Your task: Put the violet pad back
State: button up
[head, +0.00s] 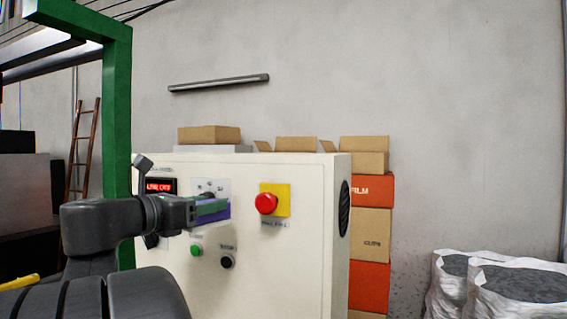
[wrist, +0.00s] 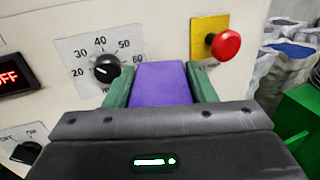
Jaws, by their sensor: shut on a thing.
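The violet pad (wrist: 161,84) is between the two green fingers of my gripper (wrist: 160,88) in the wrist view. The gripper is shut on it. In the head view the pad (head: 212,217) shows as a violet strip below my gripper's green finger (head: 212,207), in front of the cream control cabinet (head: 295,240). I cannot tell whether the pad touches the panel.
The cabinet has a black dial (wrist: 106,68) with numbers, a red display (head: 161,186), a red stop button (head: 266,203) on a yellow plate, a green button (head: 196,250) and a black knob (head: 228,261). Boxes (head: 371,235) are stacked to the right, with sacks (head: 510,290) beyond.

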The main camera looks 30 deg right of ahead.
jog(key=s+d+r+g, duration=0.1)
jog(key=s+d+r, duration=0.1)
jog(key=r, duration=1)
jog(key=s+d+r+m, duration=0.1)
jog(key=d+r, duration=0.3)
jog(key=r, duration=0.8)
jog(key=shift+s+r+g+h, duration=0.3)
jog(key=shift+s+g, duration=0.1)
jog(key=shift+s, duration=0.2)
